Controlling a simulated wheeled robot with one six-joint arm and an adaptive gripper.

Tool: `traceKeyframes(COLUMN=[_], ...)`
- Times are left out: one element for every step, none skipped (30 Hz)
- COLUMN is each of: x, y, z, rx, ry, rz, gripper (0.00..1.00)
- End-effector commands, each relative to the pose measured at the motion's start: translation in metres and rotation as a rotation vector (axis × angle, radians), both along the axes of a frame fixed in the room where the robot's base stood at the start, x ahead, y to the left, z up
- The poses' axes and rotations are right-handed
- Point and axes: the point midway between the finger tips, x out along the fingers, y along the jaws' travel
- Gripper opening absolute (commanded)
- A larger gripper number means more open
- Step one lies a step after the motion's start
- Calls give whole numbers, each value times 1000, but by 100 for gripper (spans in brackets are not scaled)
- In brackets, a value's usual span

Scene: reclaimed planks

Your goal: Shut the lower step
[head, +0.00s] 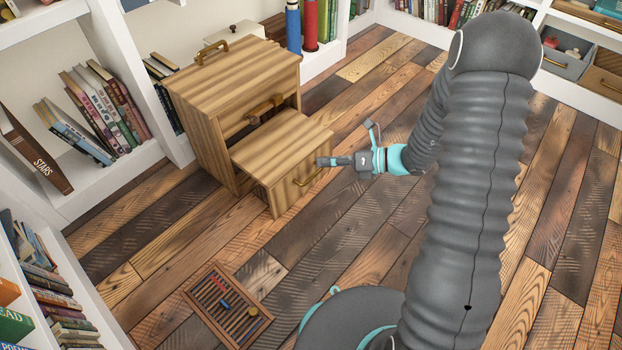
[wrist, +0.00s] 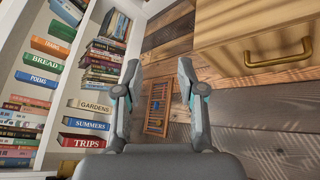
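A striped wooden step cabinet (head: 205,120) stands against the shelves at left in the head view. Its lower step (head: 280,150) juts out from the front towards my arm, with a brass handle (head: 308,178) on its front face. The lower step (wrist: 240,45) and its handle (wrist: 280,53) also fill the upper right of the wrist view. My gripper (head: 345,143) is open and empty beside the step's front face. One finger is close to the step's top front edge; I cannot tell whether it touches. The wrist view shows both fingers (wrist: 158,68) spread, with the handle to their right, not between them.
A slatted wooden tray (head: 195,293) with small coloured pieces lies on the plank floor near my base. White bookshelves (head: 110,60) run behind the cabinet and along the left. The floor (head: 390,80) behind my gripper is clear.

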Motion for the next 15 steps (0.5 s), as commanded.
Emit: traceKeyframes(x=[7,12,18,23,27,31,34,37,40,42,43,44,45,45,46], y=[-3,-5,-7,-10,-12,-16,-18,-21,-25,-28,-31,-35,-38,-40,-43], z=[-23,-34,-49,-61,-73,-89,-101,-113,-129,-140,-151,-164,-174,-182,-192], rx=[38,61,91,113,137,167,189,210,238,257,275,298,314,327,343], ry=[74,117,174,214,256,310,351,388,436,470,502,538,565,586,614], rz=[-60,-99,-150,-189,-228,-279,-318,-355,-402,-436,-470,-509,-537,-561,-590], gripper=[39,39,39,39,39,39,39,39,39,39,39,39,39,39,39])
